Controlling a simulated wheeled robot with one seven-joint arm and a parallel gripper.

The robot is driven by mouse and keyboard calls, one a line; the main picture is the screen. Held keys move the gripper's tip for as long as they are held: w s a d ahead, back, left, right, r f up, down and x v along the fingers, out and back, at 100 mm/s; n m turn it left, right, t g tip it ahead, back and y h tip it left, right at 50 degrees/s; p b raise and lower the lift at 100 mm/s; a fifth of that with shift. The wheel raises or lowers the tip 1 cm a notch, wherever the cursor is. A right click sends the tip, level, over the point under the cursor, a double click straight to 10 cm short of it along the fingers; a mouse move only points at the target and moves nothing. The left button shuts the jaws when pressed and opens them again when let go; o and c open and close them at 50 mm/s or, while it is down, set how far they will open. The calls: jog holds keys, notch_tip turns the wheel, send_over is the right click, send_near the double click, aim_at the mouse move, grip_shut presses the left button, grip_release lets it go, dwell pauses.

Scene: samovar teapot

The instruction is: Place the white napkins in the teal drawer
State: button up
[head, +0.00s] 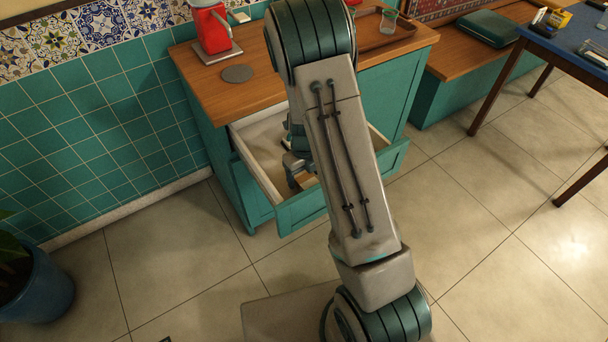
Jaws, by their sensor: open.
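The teal drawer (262,188) is pulled out of the teal cabinet under the wooden counter, and its pale inside shows on the left. My gripper (299,177) is over the open drawer, low near its front part, with its jaws open. My arm crosses the middle of the view and hides much of the drawer and part of the gripper. I cannot make out white napkins for certain. A small white item (241,17) lies on the counter behind the red pot, too small to identify.
On the counter stand a red pot (211,27) on a base, a grey round disc (237,74) and a brown tray (385,34) with a glass. A low bench (480,58) and a blue table (567,45) are at right. A potted plant (32,290) stands at left. Front floor is mostly clear.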

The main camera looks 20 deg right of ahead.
aim_at(304, 177)
notch_tip(304, 177, up, 11)
jog(key=p, duration=0.2)
jog(key=s+r+n+t, duration=0.1)
jog(key=s+r+n, duration=0.8)
jog(key=n, duration=0.7)
jog(key=s+r+n+t, duration=0.1)
jog(key=s+r+n, duration=0.7)
jog(key=s+n, duration=0.3)
jog(key=shift+s+a+r+n, duration=0.15)
jog(key=shift+s+r+n, duration=0.2)
jog(key=shift+n, duration=2.05)
